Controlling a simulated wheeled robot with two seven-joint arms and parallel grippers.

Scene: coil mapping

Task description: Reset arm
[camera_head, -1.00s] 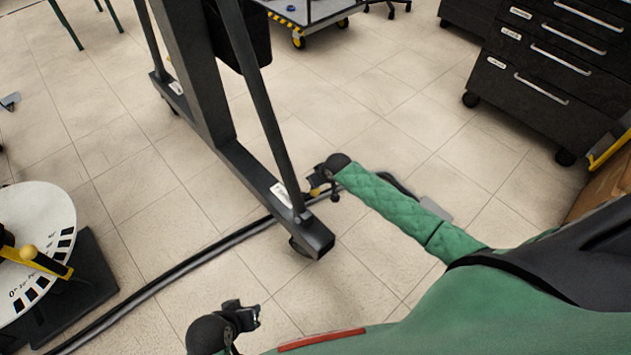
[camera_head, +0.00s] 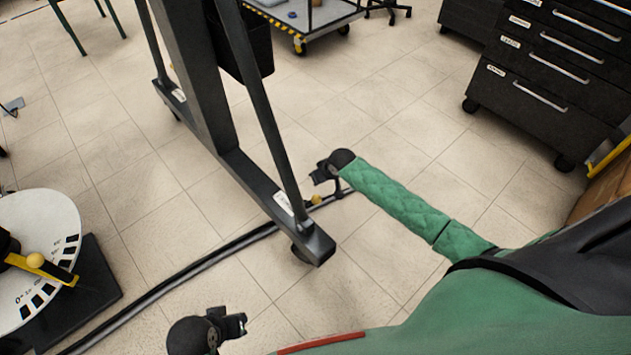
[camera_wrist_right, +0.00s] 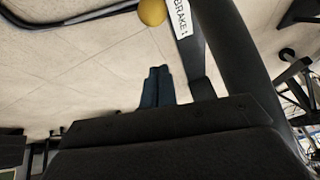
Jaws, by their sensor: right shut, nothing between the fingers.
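My right arm, in green quilted padding, comes in from the right in the head view. Its dark gripper (camera_head: 321,174) is just above the foot of a dark metal stand. In the right wrist view its two fingers (camera_wrist_right: 157,84) are together with nothing between them. A yellow ball knob (camera_head: 316,199) is close below this gripper; the knob also shows in the right wrist view (camera_wrist_right: 152,12).
The dark stand (camera_head: 200,100) with a labelled foot is close to my right gripper. A dark tube (camera_head: 170,295) crosses the floor. A white dial (camera_head: 50,225) is at the left. Drawer cabinets (camera_head: 545,75) and a cart (camera_head: 310,15) are at the back. Open floor lies between.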

